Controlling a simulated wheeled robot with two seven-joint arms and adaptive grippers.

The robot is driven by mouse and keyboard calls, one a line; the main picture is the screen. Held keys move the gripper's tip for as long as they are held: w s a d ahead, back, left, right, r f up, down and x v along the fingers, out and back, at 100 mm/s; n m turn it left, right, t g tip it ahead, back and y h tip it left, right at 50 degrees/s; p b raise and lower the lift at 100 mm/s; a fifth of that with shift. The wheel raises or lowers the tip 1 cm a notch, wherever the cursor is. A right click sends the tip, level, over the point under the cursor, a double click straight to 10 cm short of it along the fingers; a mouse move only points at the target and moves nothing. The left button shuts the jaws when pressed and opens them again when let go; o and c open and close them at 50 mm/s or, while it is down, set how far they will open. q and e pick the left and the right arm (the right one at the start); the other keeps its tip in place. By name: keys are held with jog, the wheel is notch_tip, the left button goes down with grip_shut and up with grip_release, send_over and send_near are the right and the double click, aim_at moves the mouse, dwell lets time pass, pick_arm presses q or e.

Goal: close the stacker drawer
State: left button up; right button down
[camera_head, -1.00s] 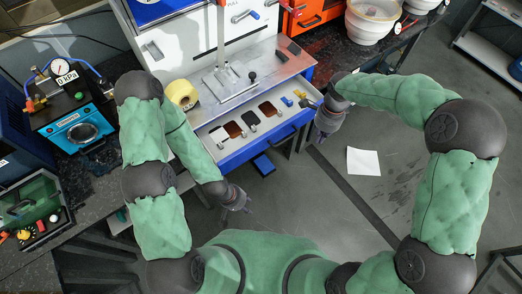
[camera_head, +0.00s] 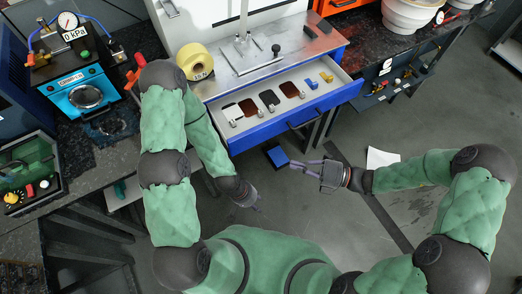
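The stacker drawer (camera_head: 268,131) has a blue front and a white inside, and it stands pulled out below the stacker's metal plate (camera_head: 238,77). A dark handle (camera_head: 304,119) sits on its front. My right gripper (camera_head: 294,164) is in front of and below the drawer front, apart from it, with its fingers pointing left. My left gripper (camera_head: 258,207) hangs lower left of the drawer, also apart from it. Both grippers look empty. The fingers are too small to tell whether they are open or shut.
Dark and brown pads, small metal pieces, a blue piece (camera_head: 311,84) and a yellow piece (camera_head: 327,77) lie in the drawer. A blue pedal-like block (camera_head: 277,155) is below the drawer. White paper (camera_head: 381,158) lies on the floor.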

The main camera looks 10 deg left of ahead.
jog(key=b, duration=0.4)
send_near(248, 144)
jog(key=s+a, duration=0.3)
jog(key=w+a, duration=0.1)
jog(key=w+a+b, duration=0.1)
jog(key=shift+w+a+f, duration=0.15)
jog(key=shift+w, duration=0.1)
jog(key=shift+w+a, duration=0.15)
jog(key=shift+w, duration=0.05)
